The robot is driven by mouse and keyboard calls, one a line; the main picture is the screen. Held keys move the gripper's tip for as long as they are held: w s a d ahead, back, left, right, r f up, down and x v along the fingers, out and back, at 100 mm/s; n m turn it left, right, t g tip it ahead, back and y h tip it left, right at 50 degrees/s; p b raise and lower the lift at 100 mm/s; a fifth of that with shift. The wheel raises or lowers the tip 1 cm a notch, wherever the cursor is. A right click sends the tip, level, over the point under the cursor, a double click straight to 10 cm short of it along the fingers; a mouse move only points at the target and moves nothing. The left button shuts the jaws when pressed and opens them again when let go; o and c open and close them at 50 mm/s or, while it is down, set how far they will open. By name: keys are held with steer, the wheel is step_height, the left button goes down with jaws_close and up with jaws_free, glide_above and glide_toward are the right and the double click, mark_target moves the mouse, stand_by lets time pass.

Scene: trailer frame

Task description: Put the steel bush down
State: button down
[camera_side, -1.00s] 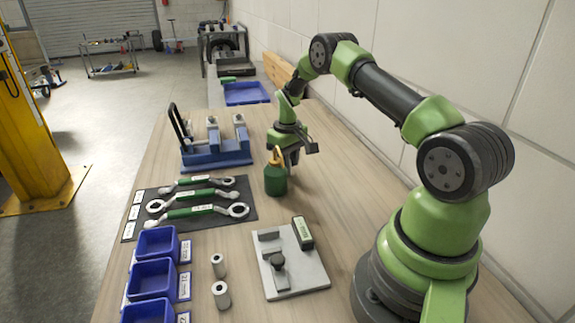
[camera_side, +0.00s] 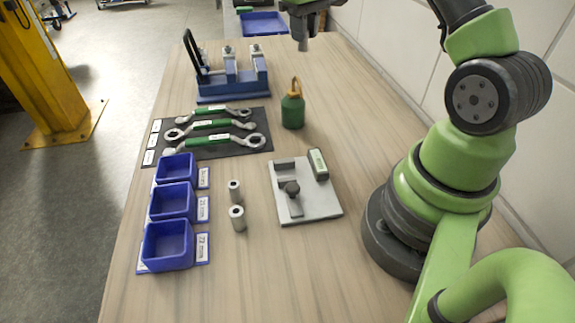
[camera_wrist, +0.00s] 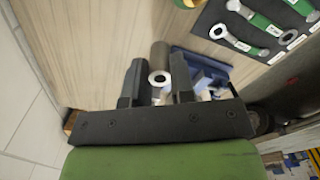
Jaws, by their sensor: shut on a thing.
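My gripper (camera_side: 303,22) is at the top edge of the side view, raised over the far part of the bench. It is shut on a grey steel bush (camera_side: 303,45), which hangs below the fingers, clear of the bench top. In the wrist view the bush (camera_wrist: 160,57) sits between the two dark fingers of my gripper (camera_wrist: 157,82), its bored end facing the camera. Two more steel bushes (camera_side: 235,191) (camera_side: 238,219) stand upright on the bench, right of the blue bins.
Several blue bins (camera_side: 168,262) with label cards line the near left. A grey plate fixture (camera_side: 318,207), a green can (camera_side: 293,112), a dark mat with wrenches (camera_side: 206,139) and a blue stand (camera_side: 234,88) occupy the bench. The bench front (camera_side: 280,275) is bare.

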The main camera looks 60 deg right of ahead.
steer(key=s+a+n, duration=0.2)
steer(key=a+n, duration=0.2)
steer(key=a, duration=0.7)
steer(key=n, duration=0.4)
glide_above(287, 159)
steer(key=s+a, duration=0.2)
steer(key=f, duration=1)
steer(key=shift+w+a+f, duration=0.15)
steer(key=shift+a+f, duration=0.05)
steer(key=shift+f, duration=2.4)
steer(key=c, duration=1.4)
jaws_free()
steer(key=shift+f, duration=0.15)
steer(key=o, duration=0.4)
